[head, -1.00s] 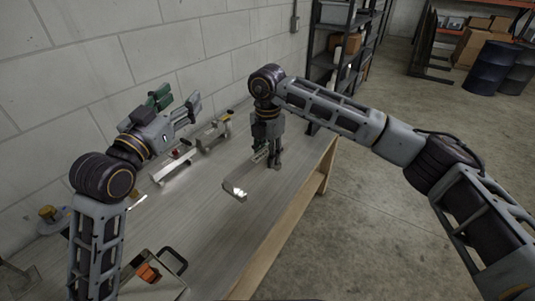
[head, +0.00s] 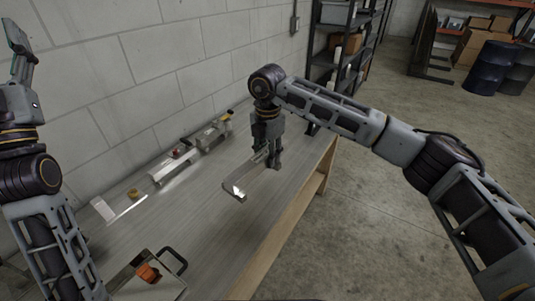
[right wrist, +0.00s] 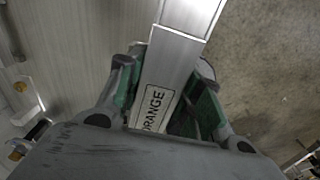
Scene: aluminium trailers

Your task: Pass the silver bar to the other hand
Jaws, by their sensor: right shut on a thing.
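The silver bar (head: 236,186) is a pale, flat metal piece above the workbench, close to its surface; whether it touches is unclear. My right gripper (head: 270,163) points down and is shut on the bar. In the right wrist view the bar (right wrist: 176,62) runs between the two green-padded fingers and carries a label reading "ORANGE". My left gripper (head: 20,55) is raised at the far left edge, well away from the bar and empty as far as I see. It is partly cut off, and its finger gap does not show clearly.
The workbench (head: 215,240) is bare around the bar. A long silver fixture (head: 175,165) with small knobs lies along the wall. A metal tray (head: 165,288) with an orange item (head: 147,272) stands at the near end. A dark shelf (head: 318,70) is beyond the bench.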

